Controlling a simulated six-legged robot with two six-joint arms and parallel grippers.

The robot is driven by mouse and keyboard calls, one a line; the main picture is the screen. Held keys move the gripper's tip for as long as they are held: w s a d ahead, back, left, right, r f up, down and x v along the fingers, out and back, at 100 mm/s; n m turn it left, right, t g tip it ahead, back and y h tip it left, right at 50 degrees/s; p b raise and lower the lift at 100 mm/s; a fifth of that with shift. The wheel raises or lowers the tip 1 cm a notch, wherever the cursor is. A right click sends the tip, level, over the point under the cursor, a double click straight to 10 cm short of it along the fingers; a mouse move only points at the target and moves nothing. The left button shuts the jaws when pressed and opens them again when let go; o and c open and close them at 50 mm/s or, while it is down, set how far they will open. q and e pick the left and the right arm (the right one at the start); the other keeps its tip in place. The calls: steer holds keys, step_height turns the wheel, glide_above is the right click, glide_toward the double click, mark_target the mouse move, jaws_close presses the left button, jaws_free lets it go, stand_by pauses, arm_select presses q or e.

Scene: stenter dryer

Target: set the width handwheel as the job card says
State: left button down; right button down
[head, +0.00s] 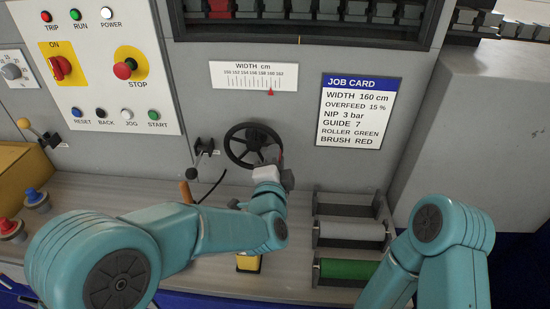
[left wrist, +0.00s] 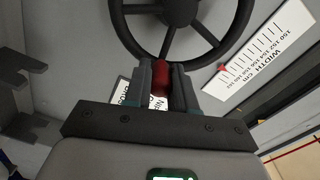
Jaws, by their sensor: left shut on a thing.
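The black handwheel (head: 252,125) is on the grey panel, below the white width scale (head: 253,75). My left gripper (head: 280,166) is at the wheel's lower right rim. In the left wrist view the gripper (left wrist: 161,88) is shut on the wheel's red handle (left wrist: 161,77), with the wheel rim (left wrist: 240,30) just beyond. The scale's red pointer (head: 270,92) stands around 158 to 160; I cannot read it exactly. The job card (head: 358,112) says width 160 cm. My right arm shows at the right; its gripper is out of view.
A black-knobbed lever (head: 204,146) sits just left of the wheel. A rack with a grey roller (head: 350,231) and a green roller (head: 349,268) stands on the bench at right. The button panel (head: 100,85) is at upper left.

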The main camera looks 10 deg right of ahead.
arm_select(q)
steer(key=shift+f, duration=0.1)
steer(key=c, duration=0.9)
jaws_free()
steer(key=shift+s, duration=0.1)
steer(key=shift+c, duration=0.2)
steer(key=shift+s, duration=0.35)
steer(key=b+v, duration=0.3)
steer(key=v, duration=1.2)
steer(key=shift+s, duration=0.3)
